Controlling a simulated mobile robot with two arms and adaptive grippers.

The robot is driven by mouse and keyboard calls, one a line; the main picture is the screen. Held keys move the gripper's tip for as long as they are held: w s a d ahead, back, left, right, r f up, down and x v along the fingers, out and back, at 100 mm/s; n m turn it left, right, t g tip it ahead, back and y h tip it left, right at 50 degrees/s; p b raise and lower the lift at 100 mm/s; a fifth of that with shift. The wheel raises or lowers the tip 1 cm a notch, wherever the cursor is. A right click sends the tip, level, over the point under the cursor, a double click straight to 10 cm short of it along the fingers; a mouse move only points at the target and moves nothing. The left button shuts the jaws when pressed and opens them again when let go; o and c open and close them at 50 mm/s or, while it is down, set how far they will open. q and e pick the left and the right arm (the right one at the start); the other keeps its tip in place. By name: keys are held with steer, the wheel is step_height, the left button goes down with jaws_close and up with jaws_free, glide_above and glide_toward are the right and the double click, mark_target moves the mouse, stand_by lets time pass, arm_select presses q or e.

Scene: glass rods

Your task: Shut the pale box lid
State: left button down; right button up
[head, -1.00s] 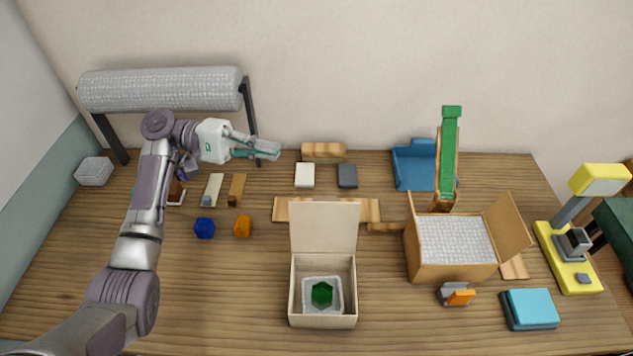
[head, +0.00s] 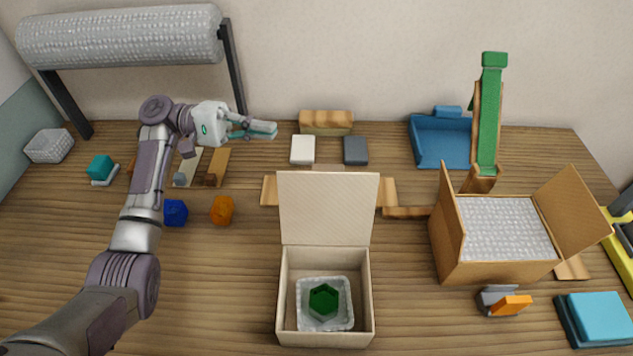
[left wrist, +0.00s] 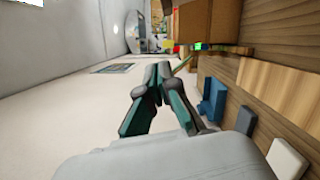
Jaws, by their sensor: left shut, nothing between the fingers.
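The pale box (head: 284,300) stands open at the front middle of the table in the head view. Its pale lid (head: 326,208) stands upright at the back edge of the box. Inside are a bubble-wrap lining (head: 305,312) and a dark green hexagonal piece (head: 323,300). My left gripper (head: 274,130) is shut and empty, behind and to the left of the lid, apart from it. Its fingers also show in the left wrist view (left wrist: 158,72), with nothing between them. My right gripper is not in view.
An open cardboard box (head: 490,272) with bubble wrap stands to the right. Wooden strips (head: 390,192) lie behind the lid. A blue block (head: 175,213) and an orange block (head: 222,210) lie to the left.

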mark_target(327, 207)
arm_select(q)
steer(key=s+d+f+p, duration=0.1)
steer(key=s+d+p, duration=0.3)
steer(key=d, duration=0.5)
steer(key=shift+s+d+f, duration=0.2)
steer(key=shift+s+d, duration=0.15)
steer(key=shift+s, duration=0.8)
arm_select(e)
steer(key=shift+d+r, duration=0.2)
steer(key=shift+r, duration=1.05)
